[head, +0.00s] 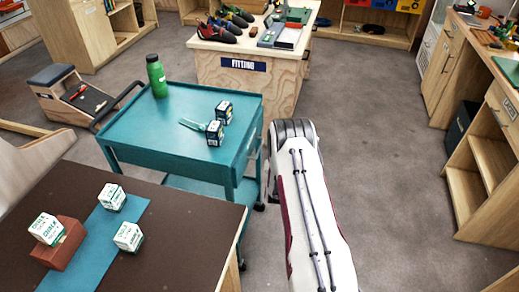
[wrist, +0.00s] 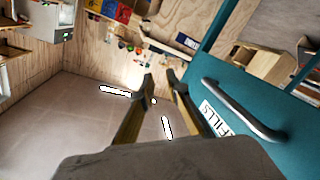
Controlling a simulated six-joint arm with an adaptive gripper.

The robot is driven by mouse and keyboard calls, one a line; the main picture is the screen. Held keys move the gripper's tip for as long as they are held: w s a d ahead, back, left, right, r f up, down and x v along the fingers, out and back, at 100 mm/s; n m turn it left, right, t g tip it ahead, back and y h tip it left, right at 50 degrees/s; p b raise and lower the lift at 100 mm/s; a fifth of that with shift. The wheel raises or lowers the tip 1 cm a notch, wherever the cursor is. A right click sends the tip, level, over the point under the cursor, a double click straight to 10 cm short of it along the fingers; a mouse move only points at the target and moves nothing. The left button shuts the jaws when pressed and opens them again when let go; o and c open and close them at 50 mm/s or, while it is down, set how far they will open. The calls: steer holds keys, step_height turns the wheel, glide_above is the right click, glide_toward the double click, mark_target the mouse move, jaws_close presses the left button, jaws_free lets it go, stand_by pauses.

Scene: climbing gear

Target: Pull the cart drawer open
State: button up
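The teal cart (head: 165,122) stands left of centre in the head view, with my arm along its right side. In the wrist view the teal drawer front (wrist: 215,72) fills the right side. It bears a grey bar handle (wrist: 242,110) and a white label reading "FILLS" (wrist: 214,118). My gripper (wrist: 159,76) is open and empty, its two fingers apart. In the wrist view the fingers lie left of the handle and do not appear to touch it. The fingers are hidden in the head view. I see no clear gap at the drawer.
A brown table (head: 170,245) with several boxes is close in front. A "FITTING" bench (head: 270,82) stands behind. Floor (head: 390,150) to the right is clear.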

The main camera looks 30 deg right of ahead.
mark_target(260, 148)
steer(key=s+a+f+n+t, duration=0.2)
steer(key=a+n, duration=0.1)
steer(key=a, duration=0.2)
steer(key=s+a+f+n+t+y, duration=0.1)
steer(key=a+f+n+t, duration=0.1)
steer(key=a, duration=0.4)
steer(key=shift+s+f+n, duration=0.15)
steer(key=shift+s+n, duration=0.25)
steer(key=shift+n, duration=0.4)
steer(key=shift+w, duration=0.1)
steer(key=shift+x, duration=3.75)
jaws_close()
